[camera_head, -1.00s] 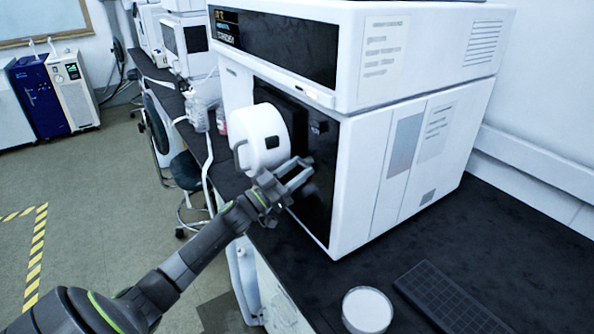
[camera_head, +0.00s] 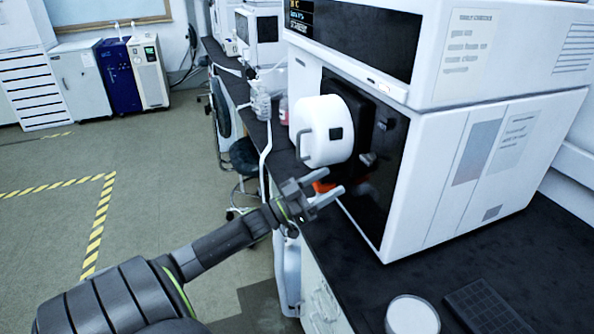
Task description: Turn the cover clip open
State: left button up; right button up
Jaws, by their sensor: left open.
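A white round cover (camera_head: 325,131) with a grey handle on its left side is mounted on the black front of the white instrument (camera_head: 465,170). A small grey clip (camera_head: 368,159) stands at the cover's lower right edge, against the black panel. An orange-red part (camera_head: 324,186) shows below the cover, partly hidden by my fingers. My left gripper (camera_head: 331,182) is open and empty, with its two fingers pointing right. In the picture it lies just below the cover and to the lower left of the clip. I see no contact with the clip. My right gripper is out of view.
The black bench (camera_head: 500,265) holds a round white dish (camera_head: 412,315) and a dark ribbed tray (camera_head: 482,305) at the front. A clear bottle (camera_head: 261,101) stands behind the cover. A stool (camera_head: 244,157) is beside the bench. Open floor lies to the left.

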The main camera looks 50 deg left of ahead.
pick_arm(q)
jog(key=v, duration=0.8)
jog(key=shift+s+b, duration=0.15)
jog(key=shift+b, duration=0.2)
jog(key=shift+f, duration=0.1)
